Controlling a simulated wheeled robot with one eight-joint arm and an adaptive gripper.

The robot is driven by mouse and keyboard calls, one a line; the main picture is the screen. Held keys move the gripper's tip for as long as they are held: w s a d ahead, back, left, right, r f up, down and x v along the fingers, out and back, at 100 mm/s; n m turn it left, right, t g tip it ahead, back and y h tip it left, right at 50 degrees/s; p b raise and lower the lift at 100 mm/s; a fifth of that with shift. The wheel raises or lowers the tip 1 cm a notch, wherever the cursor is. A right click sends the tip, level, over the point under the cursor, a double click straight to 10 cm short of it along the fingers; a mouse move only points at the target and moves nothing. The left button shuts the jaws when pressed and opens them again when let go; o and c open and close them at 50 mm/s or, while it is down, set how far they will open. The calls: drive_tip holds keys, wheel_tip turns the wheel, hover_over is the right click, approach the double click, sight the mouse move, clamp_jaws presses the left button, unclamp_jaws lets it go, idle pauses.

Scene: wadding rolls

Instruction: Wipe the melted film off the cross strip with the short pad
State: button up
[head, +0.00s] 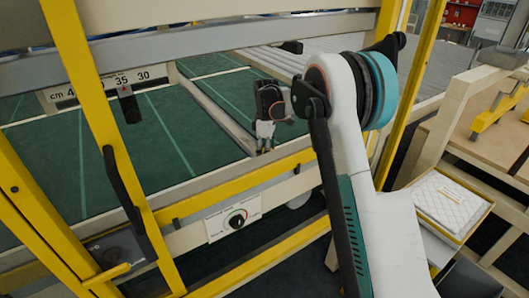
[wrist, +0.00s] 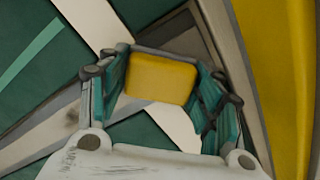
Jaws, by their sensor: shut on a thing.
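My gripper (head: 264,146) points down over the near end of a grey cross strip (head: 215,109) on the green bed, close to the yellow front rail. In the wrist view, my gripper (wrist: 163,92) is shut on a yellow block, which looks like the short pad (wrist: 161,79), held between its teal-lined fingers. A grey strip (wrist: 40,133) runs diagonally beneath the fingers in that view. A brownish dark smudge on it, perhaps the melted film (wrist: 72,115), shows just left of the left finger. I cannot tell whether the pad touches the strip.
Yellow uprights (head: 90,110) and a yellow front rail (head: 240,182) frame the bed. A scale plate (head: 125,80) hangs at the left and a dial panel (head: 234,219) sits below the rail. At right are a wooden bench (head: 490,130) and a tray of white pads (head: 452,205).

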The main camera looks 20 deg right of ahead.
drive_tip(key=shift+r+p, duration=1.75)
drive_tip(key=shift+r, duration=1.25)
